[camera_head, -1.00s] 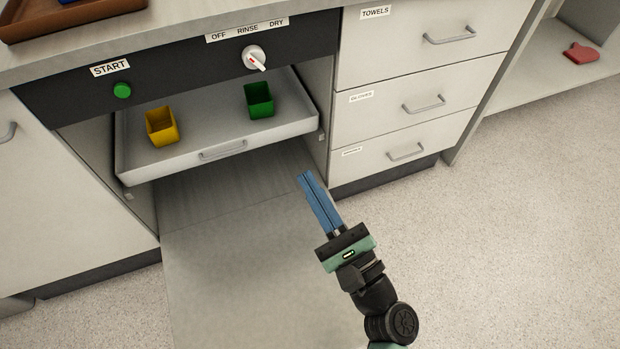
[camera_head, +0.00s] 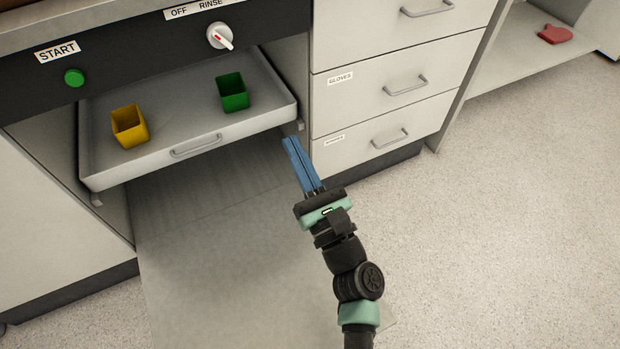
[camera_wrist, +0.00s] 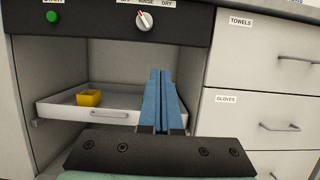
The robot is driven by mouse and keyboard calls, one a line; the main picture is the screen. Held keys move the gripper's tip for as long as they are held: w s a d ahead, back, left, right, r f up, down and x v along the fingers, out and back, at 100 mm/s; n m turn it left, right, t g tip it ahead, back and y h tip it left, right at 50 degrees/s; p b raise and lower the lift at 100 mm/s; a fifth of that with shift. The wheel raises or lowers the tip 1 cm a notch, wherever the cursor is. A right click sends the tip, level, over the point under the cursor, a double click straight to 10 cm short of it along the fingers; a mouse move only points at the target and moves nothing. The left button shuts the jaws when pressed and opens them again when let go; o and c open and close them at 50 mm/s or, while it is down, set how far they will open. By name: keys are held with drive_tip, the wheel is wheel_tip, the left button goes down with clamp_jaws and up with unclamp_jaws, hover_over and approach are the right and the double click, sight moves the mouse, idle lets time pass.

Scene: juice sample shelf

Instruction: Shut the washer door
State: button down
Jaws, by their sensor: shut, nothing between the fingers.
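The washer door (camera_head: 225,265) is a grey panel folded down flat in front of the washer, so the washer stands open. The washer's white tray (camera_head: 182,152) is inside the opening, with a yellow cup (camera_head: 130,127) and a green cup (camera_head: 233,92) on it. My gripper (camera_head: 290,142) has blue fingers that are shut with nothing between them. It is over the right side of the door, near the right edge of the opening. In the wrist view the fingers (camera_wrist: 160,75) point toward the washer and hide the green cup.
The washer's dark panel carries a green start button (camera_head: 74,77) and a dial (camera_head: 220,36). A cabinet with drawers (camera_head: 385,90) stands close on the right. A red object (camera_head: 555,35) lies on a low shelf at the far right. The floor (camera_head: 490,230) to the right is clear.

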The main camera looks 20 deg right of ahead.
drive_tip(key=shift+x, duration=1.4)
drive_tip(key=shift+f, duration=0.15)
idle(0.4)
